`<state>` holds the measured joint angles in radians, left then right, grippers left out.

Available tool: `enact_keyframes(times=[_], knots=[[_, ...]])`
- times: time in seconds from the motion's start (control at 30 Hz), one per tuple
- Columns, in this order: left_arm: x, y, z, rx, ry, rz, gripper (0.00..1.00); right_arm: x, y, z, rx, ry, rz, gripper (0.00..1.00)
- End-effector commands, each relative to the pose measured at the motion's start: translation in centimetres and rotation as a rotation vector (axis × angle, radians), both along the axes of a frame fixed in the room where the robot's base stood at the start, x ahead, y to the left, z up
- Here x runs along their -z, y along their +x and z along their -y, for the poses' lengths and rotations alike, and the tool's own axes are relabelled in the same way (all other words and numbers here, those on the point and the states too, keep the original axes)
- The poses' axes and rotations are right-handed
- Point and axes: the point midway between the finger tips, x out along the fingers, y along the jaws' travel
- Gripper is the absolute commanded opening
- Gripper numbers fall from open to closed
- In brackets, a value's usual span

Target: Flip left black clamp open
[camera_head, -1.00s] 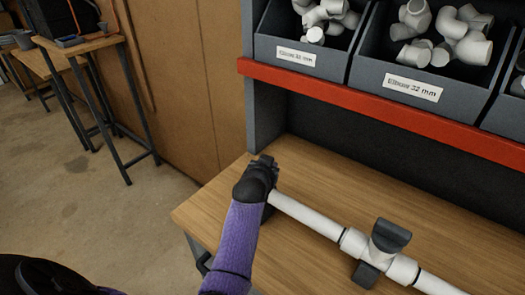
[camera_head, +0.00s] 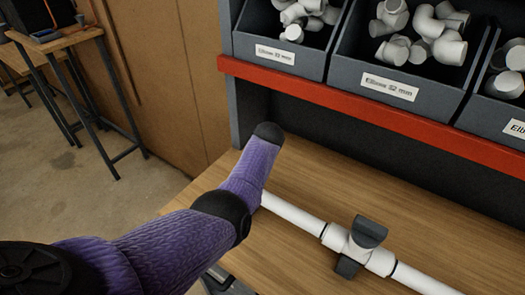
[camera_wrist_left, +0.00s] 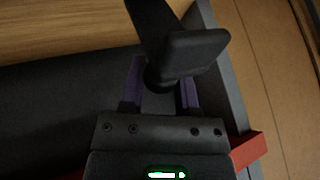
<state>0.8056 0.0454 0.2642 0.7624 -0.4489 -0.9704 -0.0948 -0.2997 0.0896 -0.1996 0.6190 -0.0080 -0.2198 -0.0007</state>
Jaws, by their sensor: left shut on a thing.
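In the left wrist view, my left gripper (camera_wrist_left: 161,88) has its two purple fingers closed around a black clamp part (camera_wrist_left: 196,52) with a flat, wide end. In the head view, my left arm reaches over the bench's left end; it hides the left clamp, the gripper's fingers and the left end of the white pipe (camera_head: 292,212). Further right, a white fitting (camera_head: 336,238) on the pipe has a dark grey handle (camera_head: 369,231) standing up and a dark block below. My right gripper is not in view.
The wooden bench (camera_head: 420,235) is clear around the pipe. A red shelf edge (camera_head: 340,96) with grey bins (camera_head: 345,75) of white elbows runs above its back. A small side table (camera_head: 65,42) stands at the far left.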

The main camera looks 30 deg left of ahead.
Motion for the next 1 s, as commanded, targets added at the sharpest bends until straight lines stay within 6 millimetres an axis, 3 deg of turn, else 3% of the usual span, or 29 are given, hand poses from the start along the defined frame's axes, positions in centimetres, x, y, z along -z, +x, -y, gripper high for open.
enact_keyframes(times=[0.73,0.77,0.9,1.0], knots=[[0.9,-0.2,0.2,0.001,-0.008,-0.009,0.0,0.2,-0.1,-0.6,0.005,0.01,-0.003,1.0],[0.9,-0.2,0.2,0.001,-0.009,-0.009,0.44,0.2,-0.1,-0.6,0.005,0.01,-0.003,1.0],[0.7,-0.1,0.2,0.001,-0.007,-0.006,0.74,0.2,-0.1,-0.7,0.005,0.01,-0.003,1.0],[0.7,-0.1,0.2,0.0,-0.005,-0.005,0.74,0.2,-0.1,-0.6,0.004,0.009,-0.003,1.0]])
